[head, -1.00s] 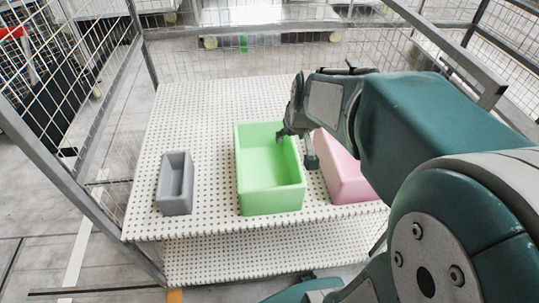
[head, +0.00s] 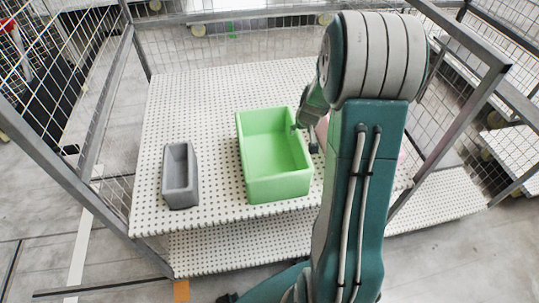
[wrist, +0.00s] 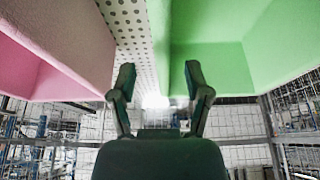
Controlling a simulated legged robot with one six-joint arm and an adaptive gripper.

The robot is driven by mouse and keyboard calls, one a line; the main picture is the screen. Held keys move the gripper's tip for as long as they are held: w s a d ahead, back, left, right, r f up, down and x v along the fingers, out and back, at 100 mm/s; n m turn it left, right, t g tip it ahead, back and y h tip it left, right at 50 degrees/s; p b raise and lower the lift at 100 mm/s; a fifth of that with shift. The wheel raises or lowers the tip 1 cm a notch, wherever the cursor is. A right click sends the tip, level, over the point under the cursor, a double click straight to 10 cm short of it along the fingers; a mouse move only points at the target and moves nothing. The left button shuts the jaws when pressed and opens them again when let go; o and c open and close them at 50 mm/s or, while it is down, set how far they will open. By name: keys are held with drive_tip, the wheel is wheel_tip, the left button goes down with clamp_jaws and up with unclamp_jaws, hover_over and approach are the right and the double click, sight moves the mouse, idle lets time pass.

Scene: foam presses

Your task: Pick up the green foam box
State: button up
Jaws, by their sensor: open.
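The green foam box (head: 277,187) is an open-topped tray standing upright on the perforated white table; it also shows at the right of the wrist view (wrist: 240,25). My gripper (head: 305,138) is open at the box's right wall. In the wrist view its two fingers (wrist: 158,75) are spread, one in front of the green interior and the other on the side of the gap towards the pink box. The green side wall appears between them; I cannot tell whether they touch it. My arm hides part of the table to the right.
A grey foam box (head: 180,178) stands left of the green one, with bare table between. A pink foam box (wrist: 70,45) lies close on the other side of my gripper, mostly hidden by my arm in the head view. Wire mesh and metal posts surround the perforated table (head: 200,95).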

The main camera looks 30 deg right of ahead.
sight(299, 134)
drive_tip(key=x, duration=0.5)
drive_tip(key=shift+f, duration=0.25)
drive_tip(key=shift+a, duration=0.15)
clamp_jaws()
